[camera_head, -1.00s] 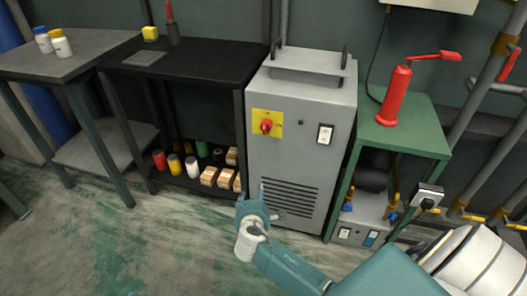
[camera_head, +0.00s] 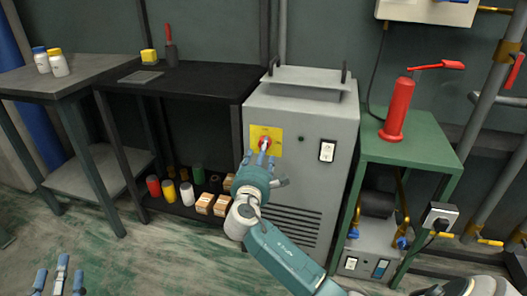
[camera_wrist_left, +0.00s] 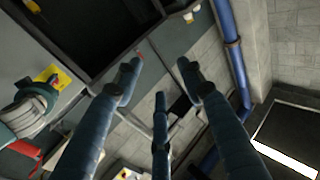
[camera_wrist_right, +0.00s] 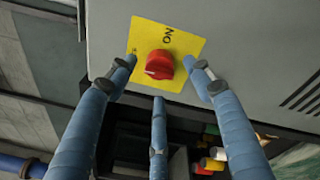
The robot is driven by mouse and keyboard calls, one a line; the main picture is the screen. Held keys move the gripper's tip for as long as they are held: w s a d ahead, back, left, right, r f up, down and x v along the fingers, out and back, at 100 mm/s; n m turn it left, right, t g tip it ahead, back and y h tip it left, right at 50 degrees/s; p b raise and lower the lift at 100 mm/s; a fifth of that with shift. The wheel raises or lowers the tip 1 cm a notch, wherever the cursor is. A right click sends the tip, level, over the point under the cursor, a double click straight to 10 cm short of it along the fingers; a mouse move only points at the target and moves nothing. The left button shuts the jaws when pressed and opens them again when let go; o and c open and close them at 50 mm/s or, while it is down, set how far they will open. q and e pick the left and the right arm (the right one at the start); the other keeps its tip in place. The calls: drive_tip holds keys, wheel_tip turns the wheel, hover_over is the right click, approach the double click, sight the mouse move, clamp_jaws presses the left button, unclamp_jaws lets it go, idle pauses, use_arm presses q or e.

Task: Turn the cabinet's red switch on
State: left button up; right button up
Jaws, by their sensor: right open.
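The red switch (camera_head: 265,139) is a round knob on a yellow plate (camera_head: 275,130) on the grey cabinet's (camera_head: 320,190) front. My right gripper (camera_head: 259,160) is open just in front of and below it. In the right wrist view the knob (camera_wrist_right: 160,64) shows between the two outer fingertips, with nothing visibly gripped; I cannot tell whether they touch it. "ON" is printed at the plate's upper right; a label at its left is partly hidden by a finger. The knob's setting is not clear. My left gripper (camera_head: 60,280) is open and empty, low at the left.
A white rocker switch (camera_head: 327,151) sits right of the knob. A black bench (camera_head: 190,80) stands left of the cabinet, with jars and boxes on its lower shelf. A green stand (camera_head: 425,150) with a red pump (camera_head: 398,110) stands to the right. The floor in front is mostly clear.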

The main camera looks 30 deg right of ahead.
use_arm(q)
drive_tip(key=shift+s+d+r+t+h+b, duration=0.15)
drive_tip(key=shift+r+t, duration=0.3)
drive_tip(key=shift+r, duration=0.4)
drive_tip(key=shift+s+r+t+h+b, duration=0.15)
drive_tip(key=shift+r+t, duration=0.25)
drive_tip(key=shift+r, duration=0.45)
drive_tip(key=shift+s+d+r+t+b, duration=0.1)
drive_tip(key=shift+s+r+t, duration=0.1)
drive_tip(key=shift+r+t, duration=0.45)
use_arm(e)
drive_tip(key=shift+x, duration=1.75)
use_arm(q)
drive_tip(key=shift+r, duration=0.2)
drive_tip(key=shift+a, duration=0.1)
use_arm(e)
drive_tip(key=c, duration=1.1)
